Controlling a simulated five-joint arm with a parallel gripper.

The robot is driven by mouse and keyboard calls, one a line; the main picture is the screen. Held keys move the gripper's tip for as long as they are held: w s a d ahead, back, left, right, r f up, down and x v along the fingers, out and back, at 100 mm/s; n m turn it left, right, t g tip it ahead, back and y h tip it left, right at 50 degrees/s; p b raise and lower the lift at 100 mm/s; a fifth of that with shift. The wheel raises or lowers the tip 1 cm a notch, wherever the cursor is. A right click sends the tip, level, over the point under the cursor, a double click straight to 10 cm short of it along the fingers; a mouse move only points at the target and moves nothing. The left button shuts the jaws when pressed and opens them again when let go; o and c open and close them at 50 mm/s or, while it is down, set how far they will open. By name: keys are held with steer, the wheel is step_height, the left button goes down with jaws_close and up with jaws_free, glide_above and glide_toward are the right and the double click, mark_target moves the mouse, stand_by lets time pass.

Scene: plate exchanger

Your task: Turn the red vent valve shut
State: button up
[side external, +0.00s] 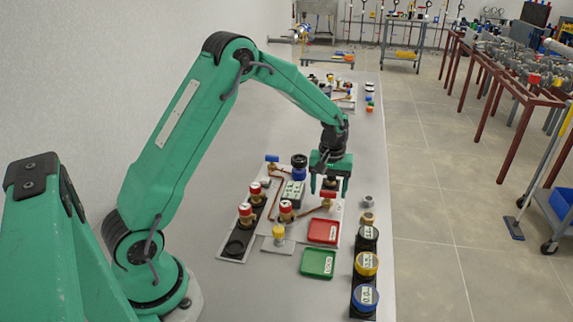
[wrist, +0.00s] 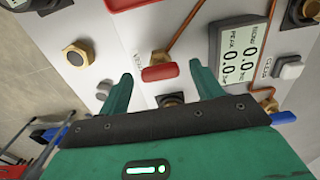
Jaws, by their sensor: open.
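The red vent valve handle (wrist: 160,72) shows in the wrist view as a short red bar on a brass body, beside a partly visible label that reads like "VENT". In the side view the red handle (side external: 328,194) is just below my gripper (side external: 329,188), partly hidden by the fingers. My gripper points down and is open. In the wrist view its fingertips (wrist: 162,76) stand on either side of the handle, with a visible gap on both sides. I cannot tell how far the tips are above the panel.
A digital gauge (wrist: 240,55) reads 0.0 on both lines, with copper pipe near it. A red tray (side external: 323,231) and a green tray (side external: 318,263) lie in front. Jars with black, yellow (side external: 366,264) and blue lids stand at right. Red-capped fittings (side external: 246,213) stand left.

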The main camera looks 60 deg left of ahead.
steer(key=shift+c, duration=0.3)
steer(key=c, duration=0.9)
